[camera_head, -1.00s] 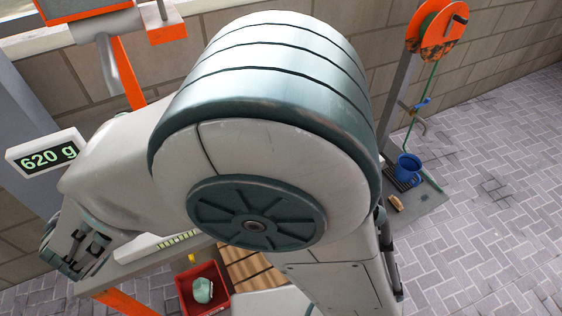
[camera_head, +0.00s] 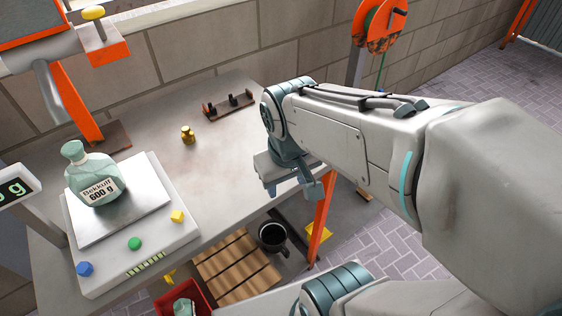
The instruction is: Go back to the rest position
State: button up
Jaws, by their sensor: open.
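My gripper (camera_head: 292,190) hangs from my bent arm near the right front edge of the grey workbench (camera_head: 225,180). Its fingers are apart and I see nothing held between them. My forearm reaches in from the right side of the picture. A greenish bottle (camera_head: 97,178) labelled "Bekkuff 600 g" stands upright on the scale (camera_head: 140,215) at the left, well apart from my gripper.
A small brass weight (camera_head: 188,135) and a dark rack (camera_head: 228,104) stand at the back of the bench. Below are a red crate (camera_head: 165,303), a wooden slatted surface (camera_head: 238,268) and a black mug (camera_head: 272,236). An orange bench leg (camera_head: 321,215) is close to my gripper.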

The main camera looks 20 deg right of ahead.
jog(key=shift+d+r+m+y, duration=0.15)
jog(key=shift+m+y, duration=0.15)
jog(key=shift+m, duration=0.4)
jog(key=shift+t, duration=0.4)
jog(key=p+v, duration=0.2)
jog(key=w+p+v, duration=0.1)
jog(key=p+v, duration=0.2)
jog(key=shift+w+r, duration=0.1)
jog(key=shift+r, duration=0.3)
